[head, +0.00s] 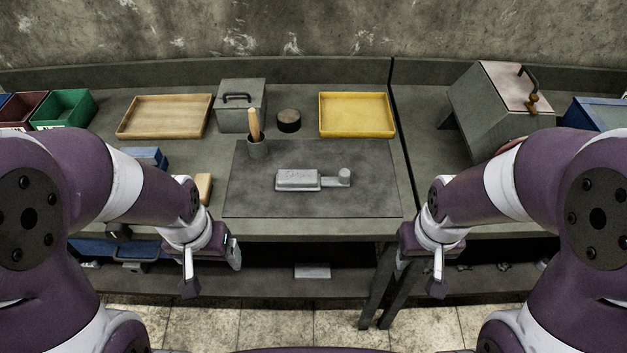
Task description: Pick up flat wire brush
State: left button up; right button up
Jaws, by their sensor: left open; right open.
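A light wooden piece (204,188), perhaps the flat wire brush, lies on the bench beside my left forearm, which hides part of it. No bristles show, so I cannot tell for sure. My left gripper (212,268) is open and empty in front of the bench edge, below the wooden piece in the picture. My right gripper (418,274) is open and empty in front of the bench, to the right.
A grey metal casting (310,179) lies on a dark mat (375,200). Behind are a wooden tray (165,116), grey box (241,115), dark round puck (289,121) and yellow tray (357,133). A blue item (146,157) sits left. The mat around the casting is clear.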

aim_at(202, 182)
jog(key=u, duration=0.9)
jog(key=i+j, duration=0.5)
jog(key=i+j+z, duration=0.1)
jog(key=z, duration=0.4)
jog(key=j+z, duration=0.15)
jog(key=z, duration=0.3)
jog(key=i+j+z, duration=0.1)
jog(key=z, duration=0.4)
jog(key=j+z, duration=0.25)
jog(key=z, duration=0.25)
